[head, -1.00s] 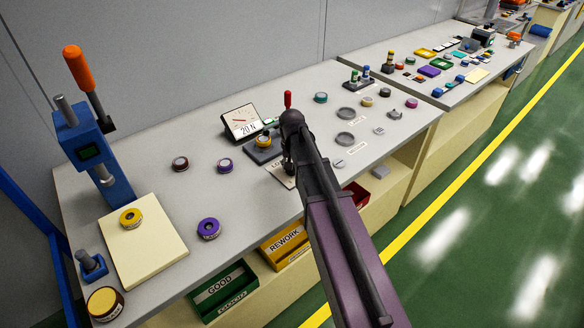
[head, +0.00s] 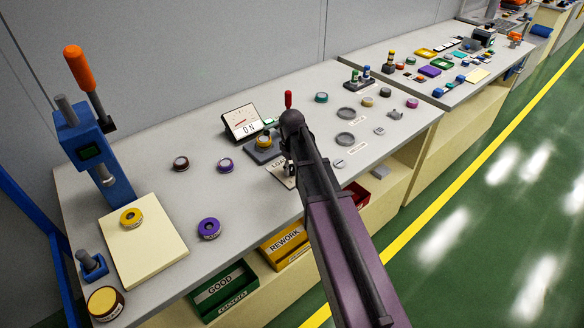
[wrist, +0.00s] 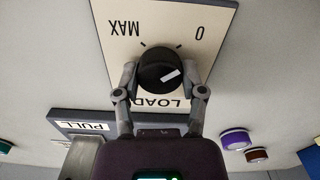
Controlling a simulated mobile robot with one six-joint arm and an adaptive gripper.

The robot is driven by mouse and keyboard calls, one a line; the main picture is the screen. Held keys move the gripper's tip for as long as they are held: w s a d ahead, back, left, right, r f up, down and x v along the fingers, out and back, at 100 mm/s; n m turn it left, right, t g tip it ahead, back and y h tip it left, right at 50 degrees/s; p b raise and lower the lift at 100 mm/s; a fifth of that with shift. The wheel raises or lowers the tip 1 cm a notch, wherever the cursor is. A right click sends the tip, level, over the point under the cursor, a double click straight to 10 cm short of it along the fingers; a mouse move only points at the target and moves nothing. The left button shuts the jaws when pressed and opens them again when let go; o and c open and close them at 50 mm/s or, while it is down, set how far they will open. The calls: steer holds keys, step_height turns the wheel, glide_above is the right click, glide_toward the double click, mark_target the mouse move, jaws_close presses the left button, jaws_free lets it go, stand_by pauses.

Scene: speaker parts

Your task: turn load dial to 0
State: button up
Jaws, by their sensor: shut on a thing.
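The load dial (wrist: 154,66) is a round black knob with a white mark on its right side, the side where the 0 is printed. It sits on a cream panel (wrist: 110,50) that shows upside down, with MAX at left, 0 at right and LOAD below. My gripper (wrist: 160,82) is shut on the dial, one finger on each side. In the head view my gripper (head: 289,166) is over the panel (head: 276,170) and hides the dial. The tilted display (head: 242,122) reads 0 N, with a red needle.
A grey fixture with a yellow ring (head: 264,141) and a red-tipped lever (head: 288,99) stand just behind my gripper. A purple ring (head: 225,165) and a dark red ring (head: 180,164) lie to the left. A blue press (head: 88,150) stands far left.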

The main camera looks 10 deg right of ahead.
steer(key=shift+n, duration=0.5)
steer(key=o, duration=1.1)
steer(key=shift+o, duration=0.2)
steer(key=shift+m, duration=0.5)
